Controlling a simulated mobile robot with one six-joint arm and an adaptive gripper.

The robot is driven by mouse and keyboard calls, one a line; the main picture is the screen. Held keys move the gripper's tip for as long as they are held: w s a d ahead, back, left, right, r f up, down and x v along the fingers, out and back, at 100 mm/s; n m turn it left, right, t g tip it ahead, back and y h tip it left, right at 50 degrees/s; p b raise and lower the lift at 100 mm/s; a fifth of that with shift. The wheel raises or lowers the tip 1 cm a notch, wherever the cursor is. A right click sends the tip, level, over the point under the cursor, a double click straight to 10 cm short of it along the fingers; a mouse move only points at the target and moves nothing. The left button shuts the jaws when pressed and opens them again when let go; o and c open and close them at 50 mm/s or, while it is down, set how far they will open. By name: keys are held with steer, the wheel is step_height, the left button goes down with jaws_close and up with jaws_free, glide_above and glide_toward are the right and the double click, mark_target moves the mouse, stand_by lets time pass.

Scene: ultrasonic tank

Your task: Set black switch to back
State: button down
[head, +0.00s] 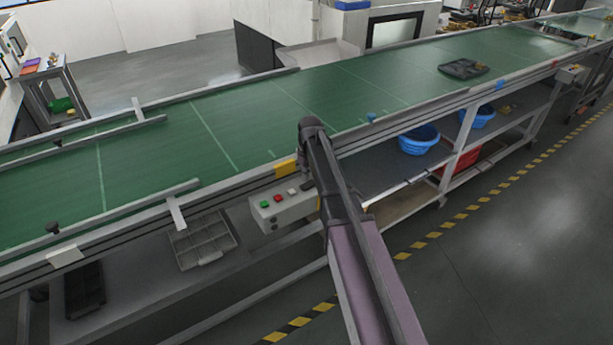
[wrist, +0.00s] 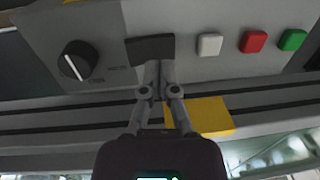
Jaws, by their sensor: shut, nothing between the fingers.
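In the wrist view, a control panel (wrist: 205,65) fills the upper part, seen from close up. A dark rectangular black switch (wrist: 150,47) sits on it, left of a white button. A round black knob (wrist: 78,61) with a white line is further left. My gripper (wrist: 157,68) is shut and empty, its fingertips at the lower edge of the rectangular switch. I cannot tell whether they touch it. In the head view, the control box (head: 285,211) hangs on the conveyor's near side, and my arm hides its right part and the gripper.
White (wrist: 209,44), red (wrist: 253,41) and green (wrist: 292,39) buttons sit right of the switch. The green conveyor (head: 215,135) runs behind the box. Blue baskets (head: 418,141) stand on the lower shelf.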

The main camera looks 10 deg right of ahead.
mark_target(302, 187)
step_height(302, 187, up, 12)
steer(key=a+p, duration=0.1)
steer(key=p, duration=1)
steer(key=shift+s+a+r+p, duration=0.15)
steer(key=shift+s+a+p, duration=0.15)
steer(key=shift+p, duration=0.1)
steer(key=s+f+m+h+b, duration=0.1)
steer(key=s+f+m+b, duration=0.1)
steer(key=s, duration=2.2)
steer(key=shift+a+m, duration=0.4)
steer(key=shift+m, duration=0.5)
